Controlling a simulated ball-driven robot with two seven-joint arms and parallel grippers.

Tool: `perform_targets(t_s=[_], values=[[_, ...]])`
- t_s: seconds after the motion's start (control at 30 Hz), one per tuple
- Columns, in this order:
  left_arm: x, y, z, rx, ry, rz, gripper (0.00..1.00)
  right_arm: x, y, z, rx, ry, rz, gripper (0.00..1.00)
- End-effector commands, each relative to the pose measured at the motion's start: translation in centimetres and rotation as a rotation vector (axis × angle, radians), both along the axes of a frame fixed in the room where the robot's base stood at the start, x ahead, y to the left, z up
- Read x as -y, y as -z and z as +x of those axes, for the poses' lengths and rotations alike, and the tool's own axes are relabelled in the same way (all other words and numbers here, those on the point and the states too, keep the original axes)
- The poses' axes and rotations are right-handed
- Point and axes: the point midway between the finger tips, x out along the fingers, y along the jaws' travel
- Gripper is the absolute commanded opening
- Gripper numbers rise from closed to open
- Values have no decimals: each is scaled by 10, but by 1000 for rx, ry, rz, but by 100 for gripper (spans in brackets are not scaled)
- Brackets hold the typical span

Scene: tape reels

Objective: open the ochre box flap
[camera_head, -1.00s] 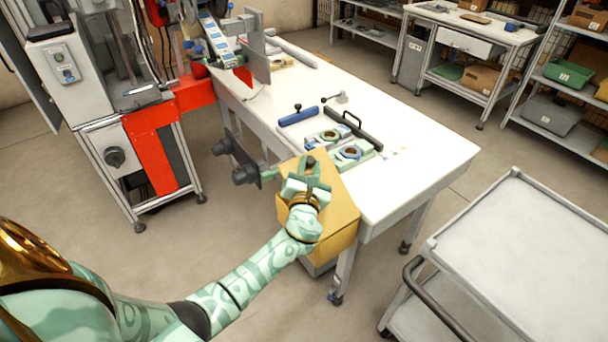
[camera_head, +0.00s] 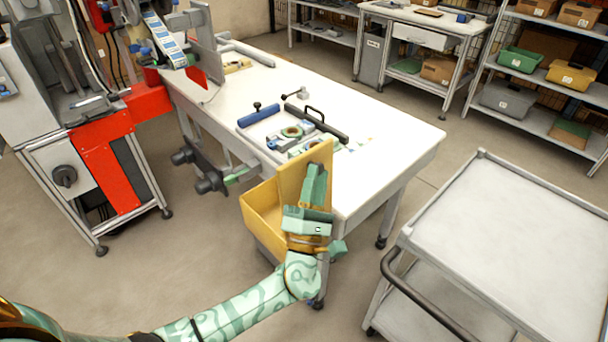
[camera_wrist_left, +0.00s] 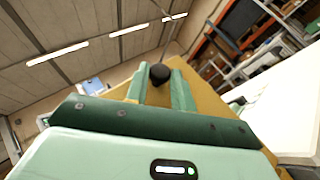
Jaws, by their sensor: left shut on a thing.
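The ochre box (camera_head: 262,212) stands at the near end of the white worktable. Its flap (camera_head: 304,167) is raised and stands about upright, and part of the box's inside shows to the left of it. My left gripper (camera_head: 314,185) is in front of the flap and shut on its dark knob. In the left wrist view the black knob (camera_wrist_left: 160,73) sits between the two green fingers, with the ochre flap (camera_wrist_left: 200,98) behind. The gripper and wrist hide part of the flap and of the box's right side. My right gripper is not in view.
The white table (camera_head: 390,135) holds a blue bar (camera_head: 258,117), a black-handled bar (camera_head: 318,124) and tape reels (camera_head: 292,132) just behind the flap. A grey cart (camera_head: 510,230) stands at the right. Bare floor lies between cart and table.

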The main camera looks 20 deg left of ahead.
Motion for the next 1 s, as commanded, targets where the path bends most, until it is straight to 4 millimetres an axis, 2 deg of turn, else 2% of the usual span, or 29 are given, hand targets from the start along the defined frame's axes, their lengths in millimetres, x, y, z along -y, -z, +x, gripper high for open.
perform_targets(t_s=[0.33,0.87,0.9,0.93,1.0], values=[[21,7,-9,45,1,120,0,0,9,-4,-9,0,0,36],[25,7,-10,53,0,138,0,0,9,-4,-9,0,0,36],[25,7,-10,53,0,138,36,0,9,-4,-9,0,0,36],[25,7,-10,53,0,138,44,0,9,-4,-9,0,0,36],[25,7,-10,53,0,138,45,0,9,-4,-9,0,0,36]])
